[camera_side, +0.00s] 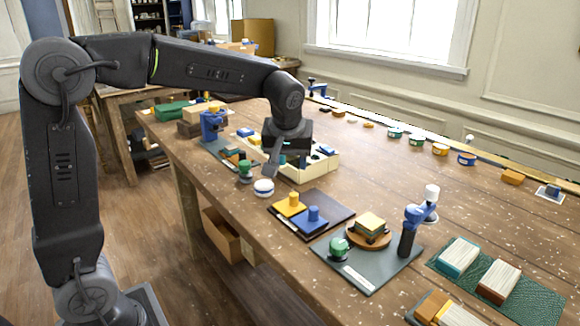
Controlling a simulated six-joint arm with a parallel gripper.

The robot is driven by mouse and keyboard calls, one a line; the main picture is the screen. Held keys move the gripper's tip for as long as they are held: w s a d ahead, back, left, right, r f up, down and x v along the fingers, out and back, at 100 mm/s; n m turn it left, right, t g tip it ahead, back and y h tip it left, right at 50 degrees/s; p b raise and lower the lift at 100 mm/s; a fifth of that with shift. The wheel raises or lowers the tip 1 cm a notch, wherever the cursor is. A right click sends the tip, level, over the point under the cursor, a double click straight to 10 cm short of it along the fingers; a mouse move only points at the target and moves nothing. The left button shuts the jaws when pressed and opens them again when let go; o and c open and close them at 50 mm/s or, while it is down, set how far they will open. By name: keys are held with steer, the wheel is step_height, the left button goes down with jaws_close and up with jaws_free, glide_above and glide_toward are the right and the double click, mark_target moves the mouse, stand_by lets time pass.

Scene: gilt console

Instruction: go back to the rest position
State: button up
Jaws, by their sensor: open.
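My gripper (272,163) points down over the near side of the wooden table (390,166), in front of a cream box (318,170) with blue and dark items in it. Its fingers are small and dark here, and I see nothing held between them. A small white round piece with a dark band (264,187) stands on the table just below the fingertips. A small green knob (245,171) stands just to the left of the fingers. My arm reaches across from the left and hides part of the table behind it.
A dark board with yellow and blue knobbed blocks (311,214) lies nearer. A grey board (352,267) carries a green knob, a round wooden stand and a blue upright device (410,228). Brushes lie on a green mat (530,296). Another blue device (212,124) stands behind left.

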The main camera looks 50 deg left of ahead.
steer(key=s+d+m+t+h, duration=0.1)
steer(key=s+d+m, duration=0.2)
steer(key=s, duration=0.8)
steer(key=s+d+m+t+h, duration=0.1)
steer(key=s+d+m, duration=0.3)
steer(key=s, duration=0.7)
steer(key=shift+f+m+h, duration=0.35)
steer(key=shift+m+h, duration=0.25)
steer(key=shift+m, duration=0.4)
